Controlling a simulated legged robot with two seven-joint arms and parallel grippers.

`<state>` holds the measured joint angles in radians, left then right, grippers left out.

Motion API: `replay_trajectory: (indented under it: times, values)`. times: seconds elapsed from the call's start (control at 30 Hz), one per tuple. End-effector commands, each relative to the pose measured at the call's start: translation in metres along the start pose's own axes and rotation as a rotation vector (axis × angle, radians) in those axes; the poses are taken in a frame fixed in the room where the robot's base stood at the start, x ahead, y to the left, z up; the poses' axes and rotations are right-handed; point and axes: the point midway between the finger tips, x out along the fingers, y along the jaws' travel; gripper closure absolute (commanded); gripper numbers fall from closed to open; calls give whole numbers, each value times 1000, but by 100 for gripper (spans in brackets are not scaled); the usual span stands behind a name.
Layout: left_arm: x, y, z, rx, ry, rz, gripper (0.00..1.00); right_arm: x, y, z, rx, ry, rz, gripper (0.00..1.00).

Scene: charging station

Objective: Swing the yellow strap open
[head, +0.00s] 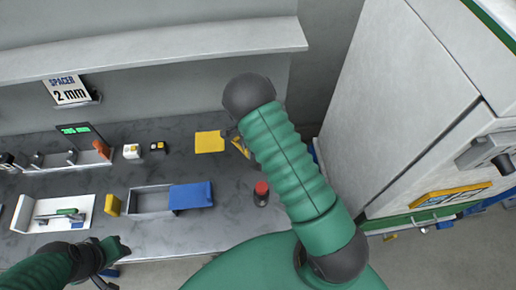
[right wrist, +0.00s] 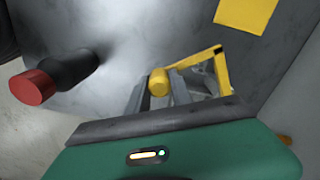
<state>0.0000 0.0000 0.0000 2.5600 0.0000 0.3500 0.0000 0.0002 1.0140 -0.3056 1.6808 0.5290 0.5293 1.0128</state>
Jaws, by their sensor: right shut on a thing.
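The yellow strap (right wrist: 197,59) shows in the right wrist view as a thin angled bar, with a rounded yellow end (right wrist: 159,82) between the fingers. In the head view a bit of the strap (head: 241,147) shows beside my right arm, which hides most of it. My right gripper (right wrist: 165,92) is shut on the strap, low over the grey bench. In the head view its fingers are mostly hidden behind the arm. My left gripper (head: 103,262) is at the lower left, by the bench's front edge; its finger opening is unclear.
A red-topped dark cylinder (head: 261,194) stands close to my right arm; it also shows in the right wrist view (right wrist: 55,78). A flat yellow square (head: 209,142) lies left of the gripper. A blue-lidded tray (head: 150,201) is farther left. A tall white cabinet (head: 400,100) stands at right.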

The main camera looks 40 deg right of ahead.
Motion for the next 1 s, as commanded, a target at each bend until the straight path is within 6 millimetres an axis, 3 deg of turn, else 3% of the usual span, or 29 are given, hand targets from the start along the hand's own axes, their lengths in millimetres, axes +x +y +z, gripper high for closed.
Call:
replay_trajectory:
  times: [0.4, 1.0]
  values:
    - [-1, 0, 0, 0, 0, 0, 64, -3, -23, 25, 246, -1, -8, 100]
    - [-1, 0, 0, 0, 0, 0, 64, -3, -29, 30, 304, -2, -8, 100]
